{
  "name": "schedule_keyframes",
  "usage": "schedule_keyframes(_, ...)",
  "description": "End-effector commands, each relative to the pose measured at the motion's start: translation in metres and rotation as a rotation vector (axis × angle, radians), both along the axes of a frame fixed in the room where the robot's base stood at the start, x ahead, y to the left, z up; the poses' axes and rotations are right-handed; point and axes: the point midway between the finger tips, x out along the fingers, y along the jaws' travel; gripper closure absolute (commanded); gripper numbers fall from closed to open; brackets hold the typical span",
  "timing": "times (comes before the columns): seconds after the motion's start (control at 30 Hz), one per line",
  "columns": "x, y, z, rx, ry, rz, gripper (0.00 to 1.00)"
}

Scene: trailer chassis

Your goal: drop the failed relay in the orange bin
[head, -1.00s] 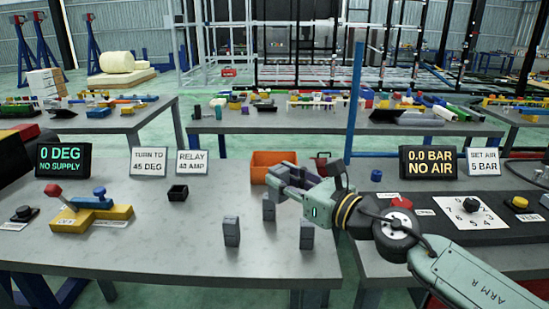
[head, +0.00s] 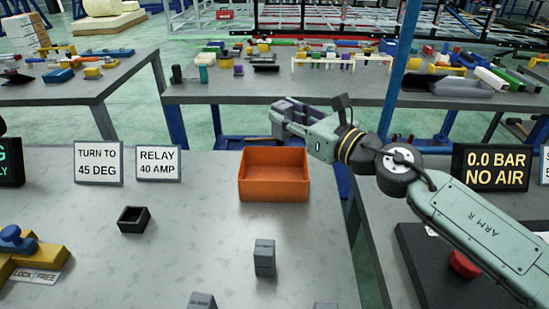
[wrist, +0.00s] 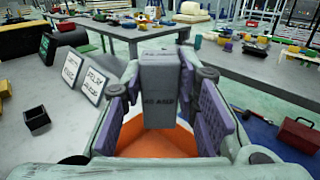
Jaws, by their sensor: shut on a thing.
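My gripper (head: 288,116) is shut on a grey block-shaped relay (wrist: 160,85) with dark lettering too small to read surely. In the wrist view the relay stands between the two purple-grey finger pads. In the head view my gripper shows above the far edge of the orange bin (head: 273,190), held up in the air. In the wrist view the bin's orange inside (wrist: 140,140) shows below the relay, partly hidden by the fingers. The visible part of the bin looks empty in the head view.
A grey relay block (head: 264,257) stands on the table in front of the bin. Tops of two more blocks (head: 201,300) show at the lower edge. A small black open box (head: 133,219) and a "RELAY 40 AMP" sign (head: 158,163) stand to the left.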

Motion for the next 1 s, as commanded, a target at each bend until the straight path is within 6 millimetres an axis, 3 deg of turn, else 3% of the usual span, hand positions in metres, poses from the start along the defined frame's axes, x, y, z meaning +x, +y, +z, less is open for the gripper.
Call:
schedule_keyframes(0.27, 0.000, 0.000, -0.008, 0.001, 0.000, 0.000, 1.00)
schedule_keyframes(0.7, 0.000, 0.000, -0.055, 0.001, 0.000, 0.000, 1.00)
schedule_keyframes(1.0, 0.000, 0.000, -0.060, -0.001, -0.001, 0.000, 1.00)
